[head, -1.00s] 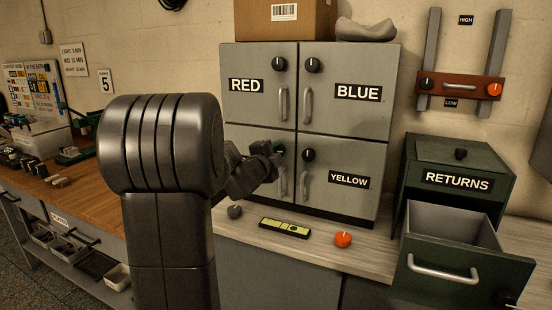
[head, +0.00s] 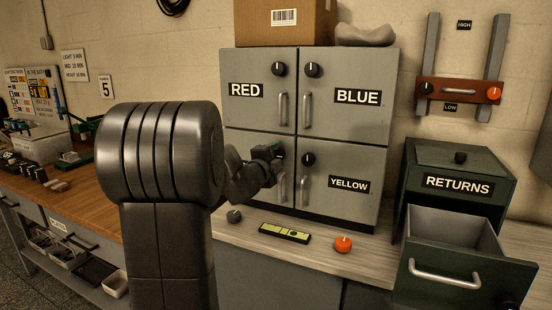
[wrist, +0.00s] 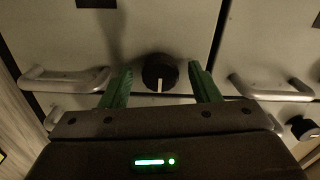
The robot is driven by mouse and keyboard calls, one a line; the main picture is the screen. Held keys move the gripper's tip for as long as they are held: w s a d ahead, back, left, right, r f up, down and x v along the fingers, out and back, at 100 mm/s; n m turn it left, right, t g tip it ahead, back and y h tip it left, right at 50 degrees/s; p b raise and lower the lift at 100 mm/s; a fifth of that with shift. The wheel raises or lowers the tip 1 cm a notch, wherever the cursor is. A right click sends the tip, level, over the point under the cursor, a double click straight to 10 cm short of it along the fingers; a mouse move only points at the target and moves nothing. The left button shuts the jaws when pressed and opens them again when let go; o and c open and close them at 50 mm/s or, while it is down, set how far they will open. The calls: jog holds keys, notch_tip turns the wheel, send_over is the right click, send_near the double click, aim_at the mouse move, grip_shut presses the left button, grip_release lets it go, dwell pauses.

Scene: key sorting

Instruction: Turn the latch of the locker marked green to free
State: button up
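The lower-left locker door (head: 235,142) shows beside the yellow one; its label is hidden behind my arm in the head view, so I cannot read its colour. Its latch, a round black knob (wrist: 160,70) with a white pointer mark, shows in the wrist view, the mark pointing down in that picture. My gripper (wrist: 162,88) is open, its green fingers either side of the knob with a gap on both sides. It also shows in front of that door in the head view (head: 276,158).
Lockers marked red (head: 245,90), blue (head: 357,96) and yellow (head: 348,184) adjoin it. Door handles (wrist: 65,78) flank the knob in the wrist view. The returns drawer (head: 455,265) stands open.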

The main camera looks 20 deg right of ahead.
jog(key=v, duration=1.3)
jog(key=shift+s+a, duration=0.25)
jog(key=shift+s, duration=0.05)
jog(key=x, duration=1.3)
jog(key=shift+w+d, duration=0.25)
jog(key=shift+w, duration=0.1)
jog(key=shift+s+a, duration=0.1)
